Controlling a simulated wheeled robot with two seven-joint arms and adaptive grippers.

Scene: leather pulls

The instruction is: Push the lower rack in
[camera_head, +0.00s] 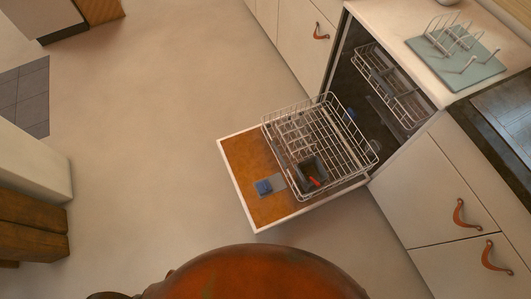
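The lower rack (333,147) is a white wire basket pulled out of the dishwasher, standing over the open door (245,165). A dark cutlery basket (310,170) with something red in it sits toward the rack's front. The door is folded down, with a brown inner face and a blue detergent part (264,187). The upper rack (385,85) is inside the dark dishwasher cavity (350,85). Neither of my grippers shows in the head view.
Cream cabinets with leather pulls (466,216) flank the dishwasher. A dish rack on a green mat (455,67) stands on the counter (385,18) above. The floor (150,140) to the left of the door is clear. Brown wooden furniture (32,225) is at the far left.

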